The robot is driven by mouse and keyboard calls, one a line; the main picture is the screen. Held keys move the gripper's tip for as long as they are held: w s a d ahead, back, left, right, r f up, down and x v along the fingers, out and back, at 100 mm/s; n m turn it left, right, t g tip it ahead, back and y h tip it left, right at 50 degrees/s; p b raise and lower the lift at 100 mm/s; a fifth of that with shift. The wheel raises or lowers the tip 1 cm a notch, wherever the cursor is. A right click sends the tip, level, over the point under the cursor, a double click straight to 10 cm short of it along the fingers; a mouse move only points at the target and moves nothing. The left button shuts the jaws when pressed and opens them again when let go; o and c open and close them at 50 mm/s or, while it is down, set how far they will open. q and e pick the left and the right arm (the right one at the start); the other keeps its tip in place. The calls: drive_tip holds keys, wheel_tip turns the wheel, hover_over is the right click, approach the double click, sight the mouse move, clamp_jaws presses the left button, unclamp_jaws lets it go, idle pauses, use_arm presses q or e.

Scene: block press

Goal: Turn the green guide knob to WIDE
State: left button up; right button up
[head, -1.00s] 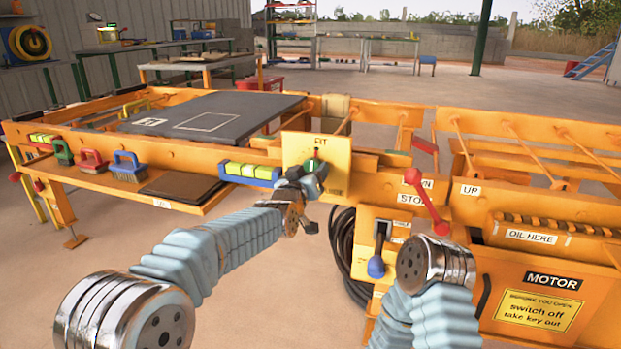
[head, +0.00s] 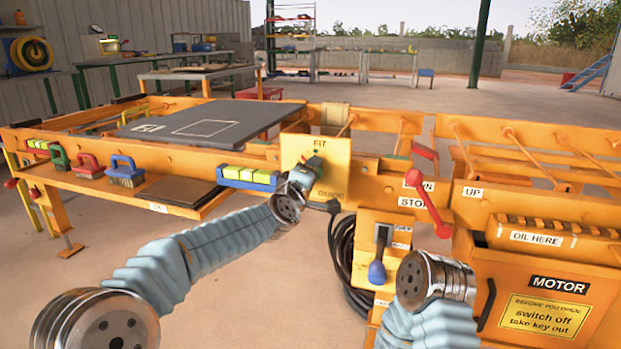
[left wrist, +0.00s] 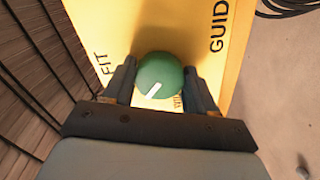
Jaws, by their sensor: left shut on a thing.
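The green guide knob (head: 316,164) sits on a yellow plate (head: 339,155) on the front of the orange machine. FIT stands at the plate's top and GUIDE at its bottom. In the left wrist view, the knob (left wrist: 158,72) is between the two fingers of my left gripper (left wrist: 160,88), which is shut on it. The knob's white mark points down and left there, between FIT and a small label partly hidden by the knob and finger. I cannot read that label. My right arm shows at the lower right, but its gripper is out of view.
A red-knobbed lever (head: 428,203) and a blue-knobbed lever (head: 377,265) stand right of the plate. Brushes (head: 125,170) lie on a shelf further left. A black cable coil (head: 343,255) hangs below.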

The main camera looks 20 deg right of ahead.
use_arm(q)
drive_tip(key=n+b, duration=0.2)
drive_tip(key=n, duration=0.6)
drive_tip(key=shift+n, duration=0.7)
drive_tip(key=o, duration=1)
drive_tip(key=shift+o, duration=0.2)
drive_tip(key=shift+r, duration=0.1)
drive_tip(key=b+v, duration=0.1)
drive_tip(key=v, duration=1.2)
drive_tip(key=shift+s+a, duration=0.3)
